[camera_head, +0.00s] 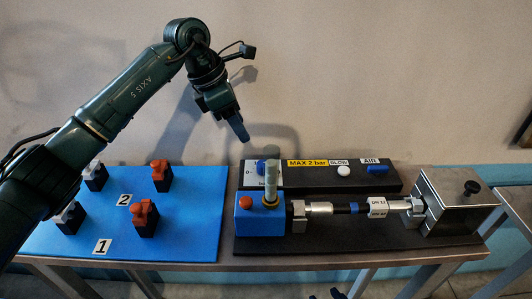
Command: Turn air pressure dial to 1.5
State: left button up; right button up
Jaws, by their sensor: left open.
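The air pressure dial (261,167) is a small blue knob at the left end of a black control panel (318,175). A white scale with a "0" and part of "bar" shows around it, and an upright grey-green cylinder (271,180) partly hides it. Its exact setting cannot be read. My left gripper (241,132) is open and empty, pointing down, above and slightly left of the dial, and apart from it. My right gripper does not show.
The panel also has a yellow "MAX 2 bar" label, a white button (344,171) and a blue "AIR" knob (376,169). In front stand a blue block (257,222), a rod assembly and a metal box (458,203). A blue board (180,235) with several clamps lies left.

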aim_at(262, 163)
pick_arm(q)
jog(key=x, duration=0.6)
jog(key=p+x, duration=0.1)
jog(key=x, duration=0.5)
jog(key=shift+s+d+f, duration=0.15)
jog(key=shift+d+f, duration=0.05)
jog(key=shift+f, duration=0.15)
jog(key=shift+c, duration=0.4)
jog(key=c, duration=0.9)
